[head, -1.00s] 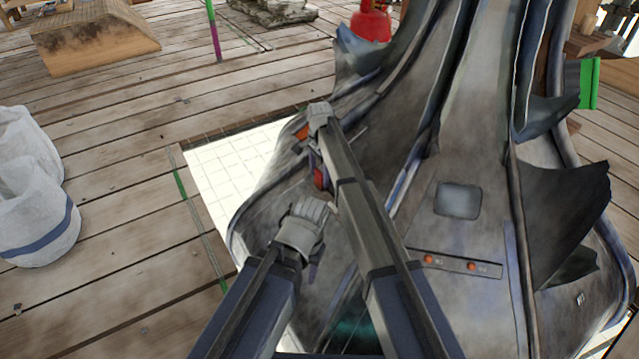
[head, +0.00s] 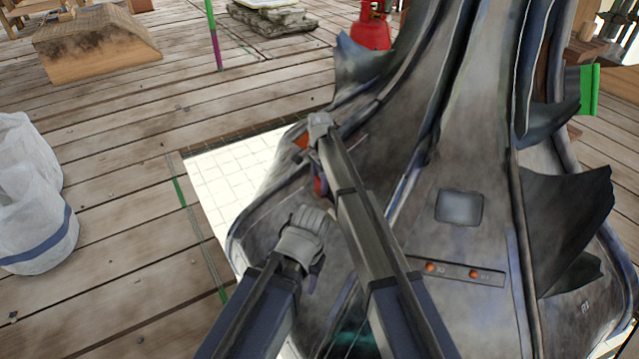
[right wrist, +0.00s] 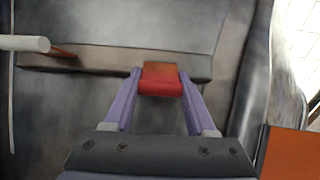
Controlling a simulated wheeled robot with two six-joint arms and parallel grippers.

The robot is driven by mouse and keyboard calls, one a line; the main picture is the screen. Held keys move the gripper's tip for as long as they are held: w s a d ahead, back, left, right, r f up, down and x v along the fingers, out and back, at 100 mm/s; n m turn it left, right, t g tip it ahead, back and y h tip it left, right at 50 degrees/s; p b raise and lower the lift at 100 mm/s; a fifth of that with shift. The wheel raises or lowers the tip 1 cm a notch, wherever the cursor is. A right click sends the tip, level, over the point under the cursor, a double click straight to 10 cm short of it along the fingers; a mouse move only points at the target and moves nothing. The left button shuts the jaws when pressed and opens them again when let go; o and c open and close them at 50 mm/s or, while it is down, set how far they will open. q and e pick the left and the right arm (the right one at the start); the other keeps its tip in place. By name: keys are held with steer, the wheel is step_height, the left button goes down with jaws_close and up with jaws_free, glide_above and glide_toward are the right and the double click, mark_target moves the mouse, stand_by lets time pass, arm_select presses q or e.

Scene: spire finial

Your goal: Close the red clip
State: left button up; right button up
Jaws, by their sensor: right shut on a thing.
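The red clip (right wrist: 160,80) is a small block with an orange-red top, set at the edge of a grey ledge on the dark metal spire piece. My right gripper (right wrist: 160,78) is shut on it, with one purple finger at each side. In the head view the right gripper (head: 316,168) hangs at the spire's left flank, with a bit of red (head: 319,187) just below it, partly hidden by my arm. My left gripper (head: 317,272) is lower, close in front of the spire; its jaws are too small and covered to read.
The spire (head: 440,130) fills the right half, with torn fins at right. An orange patch (right wrist: 290,152) and a pale rod (right wrist: 25,43) show near the clip. White bags (head: 35,200) stand at left. A red gas bottle (head: 371,27) is behind.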

steer(key=c, duration=0.3)
steer(key=shift+w+d+f+g+y, duration=0.15)
steer(key=shift+w+d+g+y, duration=0.15)
steer(key=shift+y, duration=0.2)
steer(key=shift+d+g+y+b, duration=0.15)
steer(key=shift+g+y+b, duration=0.35)
steer(key=shift+y, duration=0.2)
steer(key=o, duration=1.4)
steer(key=shift+c, duration=0.2)
